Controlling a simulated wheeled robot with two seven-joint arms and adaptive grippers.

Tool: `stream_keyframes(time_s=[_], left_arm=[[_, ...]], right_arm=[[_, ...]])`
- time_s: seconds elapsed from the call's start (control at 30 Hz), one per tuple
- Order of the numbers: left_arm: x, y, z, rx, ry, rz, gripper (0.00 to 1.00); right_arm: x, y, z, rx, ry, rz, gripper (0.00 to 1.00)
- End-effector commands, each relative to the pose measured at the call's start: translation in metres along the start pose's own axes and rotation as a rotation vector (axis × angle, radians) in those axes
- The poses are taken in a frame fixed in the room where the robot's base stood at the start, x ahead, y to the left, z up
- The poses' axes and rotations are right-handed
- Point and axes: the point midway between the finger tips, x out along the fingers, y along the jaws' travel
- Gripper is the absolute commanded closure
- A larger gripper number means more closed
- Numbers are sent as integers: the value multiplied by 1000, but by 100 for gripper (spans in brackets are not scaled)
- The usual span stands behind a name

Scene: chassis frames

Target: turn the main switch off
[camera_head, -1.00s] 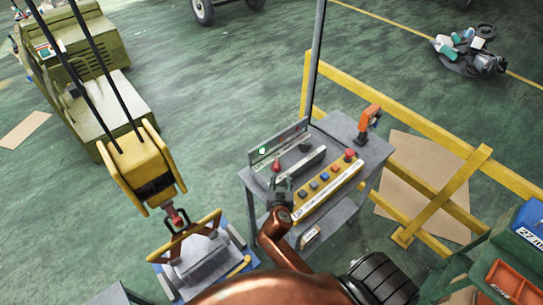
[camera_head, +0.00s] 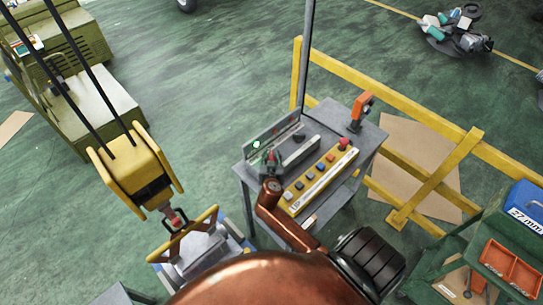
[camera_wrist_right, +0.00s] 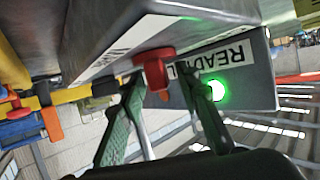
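The main switch appears to be the red handle (camera_wrist_right: 152,68) on a grey box (camera_head: 300,150) on top of the grey stand. A plate with a lit green lamp (camera_wrist_right: 215,90) and a label reading READY is beside it. My right gripper (camera_wrist_right: 165,88) is open, its two fingers apart close to the red handle, which shows between their tips; I cannot tell whether they touch it. In the head view my right gripper (camera_head: 270,162) is at the left end of the box and hides most of the handle. My left gripper is not in view.
A yellow button panel (camera_head: 320,181) with a red knob (camera_head: 343,144) lies in front of the box. An orange tool (camera_head: 361,108) stands at the stand's back right corner. A yellow hoist block (camera_head: 137,170) hangs at the left. A yellow railing (camera_head: 435,175) runs behind the stand.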

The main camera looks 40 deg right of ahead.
Motion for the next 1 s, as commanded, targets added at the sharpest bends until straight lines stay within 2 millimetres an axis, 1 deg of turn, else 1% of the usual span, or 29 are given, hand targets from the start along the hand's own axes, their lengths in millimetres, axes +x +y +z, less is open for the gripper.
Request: stream_keyframes(time_s=[0.03,0.1,0.2,0.5,0.63,1.0], left_arm=[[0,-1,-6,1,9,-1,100],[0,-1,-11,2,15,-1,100],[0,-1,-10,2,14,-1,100],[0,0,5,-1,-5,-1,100],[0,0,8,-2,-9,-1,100],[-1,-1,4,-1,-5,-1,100]], right_arm=[[0,-1,0,0,0,-1,70],[0,-1,0,0,0,-2,70],[0,-2,0,-1,0,-2,70],[0,-2,0,-1,0,-3,91],[0,-2,0,-1,0,-3,100],[0,-2,0,-7,1,-15,100]])
